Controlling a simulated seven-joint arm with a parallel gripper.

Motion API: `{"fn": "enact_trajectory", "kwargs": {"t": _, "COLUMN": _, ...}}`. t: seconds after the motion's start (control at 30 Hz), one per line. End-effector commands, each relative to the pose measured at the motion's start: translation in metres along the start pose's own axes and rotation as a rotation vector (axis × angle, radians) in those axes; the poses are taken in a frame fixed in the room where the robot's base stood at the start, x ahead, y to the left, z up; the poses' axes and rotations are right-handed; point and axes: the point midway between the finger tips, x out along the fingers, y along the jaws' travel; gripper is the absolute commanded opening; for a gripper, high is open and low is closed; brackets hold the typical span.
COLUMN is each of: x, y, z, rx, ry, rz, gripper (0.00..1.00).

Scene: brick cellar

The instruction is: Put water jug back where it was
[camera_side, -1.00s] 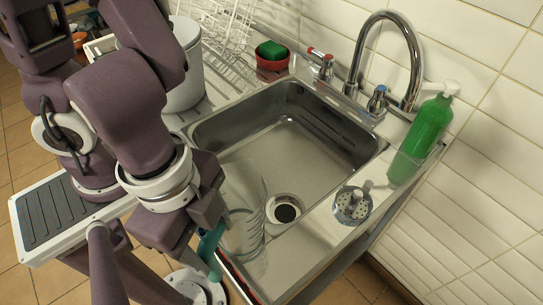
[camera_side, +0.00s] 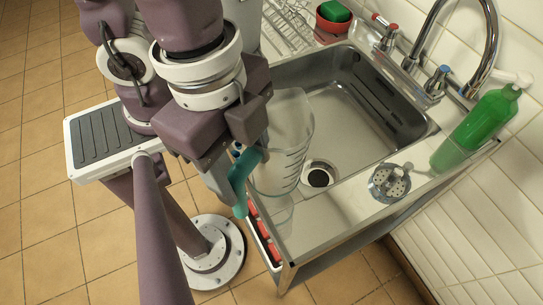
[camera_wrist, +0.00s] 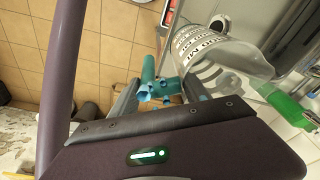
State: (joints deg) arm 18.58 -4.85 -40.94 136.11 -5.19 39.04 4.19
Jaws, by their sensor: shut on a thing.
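The water jug (camera_side: 287,120) is clear, with dark measuring marks and a teal handle (camera_side: 238,182). In the side view it is upright at the front edge of the sink unit, left of the drain. My gripper (camera_side: 250,157) is shut on the handle, on the jug's left. A faint reflection shows under the jug; I cannot tell whether its base touches the steel rim. In the wrist view the jug (camera_wrist: 215,58) lies beyond the fingers, and the teal handle (camera_wrist: 157,88) is between them. My gripper (camera_wrist: 160,98) partly hides the handle there.
The steel sink basin (camera_side: 345,105) is empty right behind the jug. A green soap bottle (camera_side: 485,120) and a perforated strainer (camera_side: 390,182) are on the right. The tap (camera_side: 490,40) and a red pot with a green sponge (camera_side: 333,18) stand at the back.

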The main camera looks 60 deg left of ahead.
Motion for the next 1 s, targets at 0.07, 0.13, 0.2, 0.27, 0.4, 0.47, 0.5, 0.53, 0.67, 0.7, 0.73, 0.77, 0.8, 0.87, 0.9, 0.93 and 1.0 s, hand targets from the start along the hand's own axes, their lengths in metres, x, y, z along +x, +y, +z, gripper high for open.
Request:
{"fn": "enact_trajectory", "kwargs": {"t": 0.07, "x": 0.000, "y": 0.000, "z": 0.000, "rx": 0.000, "ry": 0.000, "rz": 0.000, "gripper": 0.00}}
{"fn": "enact_trajectory", "kwargs": {"t": 0.13, "x": 0.000, "y": 0.000, "z": 0.000, "rx": 0.000, "ry": 0.000, "rz": 0.000, "gripper": 0.00}}
{"fn": "enact_trajectory", "kwargs": {"t": 0.2, "x": 0.000, "y": -0.001, "z": -0.001, "rx": 0.011, "ry": 0.000, "rz": 0.001, "gripper": 0.00}}
{"fn": "enact_trajectory", "kwargs": {"t": 0.27, "x": -0.001, "y": -0.003, "z": -0.005, "rx": 0.063, "ry": -0.004, "rz": 0.008, "gripper": 0.00}}
{"fn": "enact_trajectory", "kwargs": {"t": 0.4, "x": -0.007, "y": -0.014, "z": -0.026, "rx": 0.362, "ry": -0.016, "rz": 0.048, "gripper": 0.00}}
{"fn": "enact_trajectory", "kwargs": {"t": 0.47, "x": -0.011, "y": -0.020, "z": -0.035, "rx": 0.506, "ry": -0.014, "rz": 0.070, "gripper": 0.00}}
{"fn": "enact_trajectory", "kwargs": {"t": 0.5, "x": -0.013, "y": -0.024, "z": -0.041, "rx": 0.596, "ry": -0.011, "rz": 0.084, "gripper": 0.00}}
{"fn": "enact_trajectory", "kwargs": {"t": 0.53, "x": -0.015, "y": -0.027, "z": -0.044, "rx": 0.659, "ry": -0.008, "rz": 0.094, "gripper": 0.00}}
{"fn": "enact_trajectory", "kwargs": {"t": 0.67, "x": -0.019, "y": -0.036, "z": -0.055, "rx": 0.850, "ry": 0.008, "rz": 0.121, "gripper": 0.00}}
{"fn": "enact_trajectory", "kwargs": {"t": 0.7, "x": -0.018, "y": -0.037, "z": -0.056, "rx": 0.881, "ry": 0.010, "rz": 0.125, "gripper": 0.00}}
{"fn": "enact_trajectory", "kwargs": {"t": 0.73, "x": -0.014, "y": -0.038, "z": -0.055, "rx": 0.898, "ry": 0.011, "rz": 0.129, "gripper": 0.00}}
{"fn": "enact_trajectory", "kwargs": {"t": 0.77, "x": -0.007, "y": -0.037, "z": -0.054, "rx": 0.908, "ry": 0.011, "rz": 0.132, "gripper": 0.00}}
{"fn": "enact_trajectory", "kwargs": {"t": 0.8, "x": 0.002, "y": -0.037, "z": -0.053, "rx": 0.915, "ry": 0.010, "rz": 0.135, "gripper": 0.00}}
{"fn": "enact_trajectory", "kwargs": {"t": 0.87, "x": 0.016, "y": -0.037, "z": -0.051, "rx": 0.917, "ry": 0.011, "rz": 0.134, "gripper": 0.00}}
{"fn": "enact_trajectory", "kwargs": {"t": 0.9, "x": 0.024, "y": -0.037, "z": -0.049, "rx": 0.915, "ry": 0.010, "rz": 0.134, "gripper": 0.00}}
{"fn": "enact_trajectory", "kwargs": {"t": 0.93, "x": 0.029, "y": -0.037, "z": -0.049, "rx": 0.917, "ry": 0.012, "rz": 0.132, "gripper": 0.00}}
{"fn": "enact_trajectory", "kwargs": {"t": 1.0, "x": 0.040, "y": -0.037, "z": -0.047, "rx": 0.915, "ry": 0.011, "rz": 0.132, "gripper": 0.00}}
